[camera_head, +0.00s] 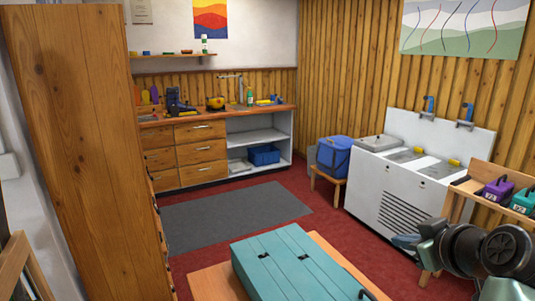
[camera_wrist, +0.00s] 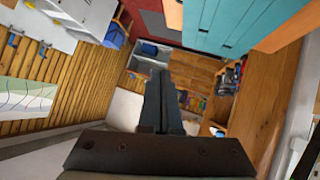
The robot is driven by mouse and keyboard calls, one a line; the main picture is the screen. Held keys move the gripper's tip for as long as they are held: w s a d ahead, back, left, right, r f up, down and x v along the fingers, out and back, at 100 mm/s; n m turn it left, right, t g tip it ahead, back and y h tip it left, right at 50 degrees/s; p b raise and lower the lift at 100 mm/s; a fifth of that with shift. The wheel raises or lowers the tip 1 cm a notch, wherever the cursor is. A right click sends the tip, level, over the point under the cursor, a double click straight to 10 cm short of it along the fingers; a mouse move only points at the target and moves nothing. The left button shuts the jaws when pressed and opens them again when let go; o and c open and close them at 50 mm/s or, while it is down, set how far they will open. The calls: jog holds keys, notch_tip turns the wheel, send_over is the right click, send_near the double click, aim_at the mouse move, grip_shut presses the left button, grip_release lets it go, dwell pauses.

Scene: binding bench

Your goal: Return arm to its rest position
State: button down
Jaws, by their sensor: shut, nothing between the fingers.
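My arm reaches in from the lower right of the head view. My gripper (camera_head: 406,242) is at its left end, beside the small wooden stand and in front of the white sink unit. In the wrist view my gripper (camera_wrist: 163,100) shows its two dark fingers close together, with nothing held between them. The gripper is in free air and I see no contact with anything. Part of the arm is cut off by the frame edge.
A teal chest (camera_head: 300,262) fills the near middle. A tall wooden cabinet (camera_head: 75,150) stands at left. The grey mat (camera_head: 235,215) is clear.

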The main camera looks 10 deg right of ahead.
jog(key=w+a+r+m+t+h+p, duration=0.1)
jog(key=a+r+t, duration=0.3)
jog(key=a+r, duration=0.55)
jog(key=a+r+t+h+p, duration=0.1)
jog(key=a+r+t, duration=0.3)
jog(key=a+r, duration=0.55)
jog(key=s+a+r+m+t+y+p, duration=0.1)
jog(key=s+a+r+t, duration=0.3)
jog(key=s+a+r, duration=0.2)
jog(key=s+a+r+m+t+y+p, duration=0.1)
jog(key=s+a+r+t, duration=0.3)
jog(key=s+r, duration=0.6)
notch_tip(320, 180, up, 4)
jog(key=shift+s+a+f+y, duration=0.1)
jog(key=shift+s+a+y, duration=0.25)
jog(key=shift+a, duration=0.65)
